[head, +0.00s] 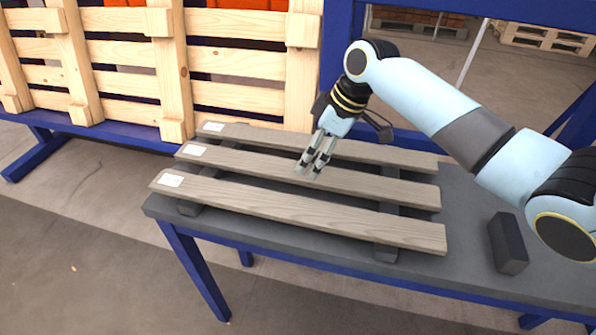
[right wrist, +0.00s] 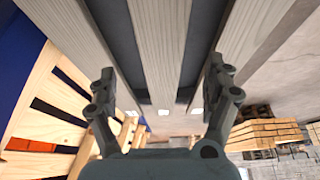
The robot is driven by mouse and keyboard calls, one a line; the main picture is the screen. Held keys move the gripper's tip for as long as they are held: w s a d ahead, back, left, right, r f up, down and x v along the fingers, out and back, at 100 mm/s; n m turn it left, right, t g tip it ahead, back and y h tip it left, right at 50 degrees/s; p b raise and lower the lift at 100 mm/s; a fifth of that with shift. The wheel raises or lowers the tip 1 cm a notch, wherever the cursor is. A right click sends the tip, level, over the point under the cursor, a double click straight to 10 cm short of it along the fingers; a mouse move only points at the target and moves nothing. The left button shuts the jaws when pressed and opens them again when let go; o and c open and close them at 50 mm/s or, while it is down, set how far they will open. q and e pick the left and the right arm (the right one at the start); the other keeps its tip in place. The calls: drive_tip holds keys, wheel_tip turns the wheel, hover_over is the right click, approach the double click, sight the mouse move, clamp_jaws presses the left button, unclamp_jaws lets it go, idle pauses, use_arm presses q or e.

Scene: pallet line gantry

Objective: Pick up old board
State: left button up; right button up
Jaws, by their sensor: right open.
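Three grey, weathered boards lie side by side: a back board (head: 370,152), a middle board (head: 385,187) and a front board (head: 300,208). Each has a white label at its left end. They look alike, so I cannot tell which one the task means. My right gripper (head: 308,171) is open, pointing down over the middle board near its centre. In the right wrist view the middle board (right wrist: 160,45) runs between the open fingers of the right gripper (right wrist: 162,82), which holds nothing. I cannot tell the exact height of the fingertips over it. My left gripper is not in view.
The boards rest on dark crosswise supports (head: 386,250) on a grey-topped blue table (head: 465,270). A dark block (head: 508,243) stands on the table at the right. A light wooden pallet (head: 235,63) stands upright behind the table, near the back board. Blue gantry posts stand behind.

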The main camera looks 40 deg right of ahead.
drive_tip(key=x, duration=0.5)
drive_tip(key=shift+w+a, duration=0.15)
drive_tip(key=shift+a, duration=0.1)
drive_tip(key=shift+c, duration=1.7)
drive_tip(key=c, duration=1.1)
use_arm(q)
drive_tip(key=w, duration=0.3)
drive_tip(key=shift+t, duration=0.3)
use_arm(e)
drive_tip(key=shift+c, duration=0.2)
